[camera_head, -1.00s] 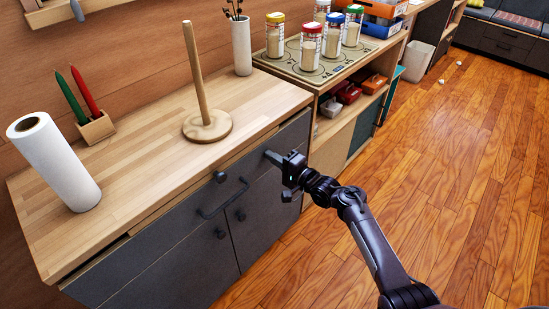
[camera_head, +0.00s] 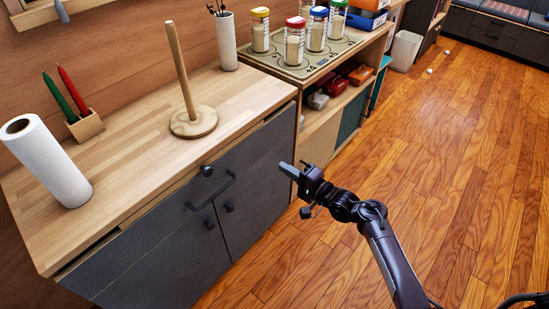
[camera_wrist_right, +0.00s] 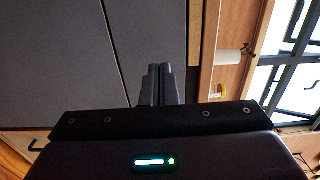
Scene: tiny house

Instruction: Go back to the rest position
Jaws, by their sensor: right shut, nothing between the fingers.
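My right gripper (camera_head: 287,169) is in front of the grey cabinet (camera_head: 262,190), near its right edge and below the countertop's level. Its fingers are together with nothing between them; the closed fingers (camera_wrist_right: 157,85) also show in the right wrist view, against the grey cabinet fronts (camera_wrist_right: 60,60). The arm reaches in from the lower right over the wooden floor. My left gripper is not in view in either camera.
The wooden countertop (camera_head: 130,150) holds a paper towel roll (camera_head: 47,160), a wooden post stand (camera_head: 193,122) and a pen holder (camera_head: 85,126). Several jars stand on the hob (camera_head: 290,66). A drawer handle (camera_head: 212,192) juts from the cabinet. The floor (camera_head: 440,170) at right is largely clear.

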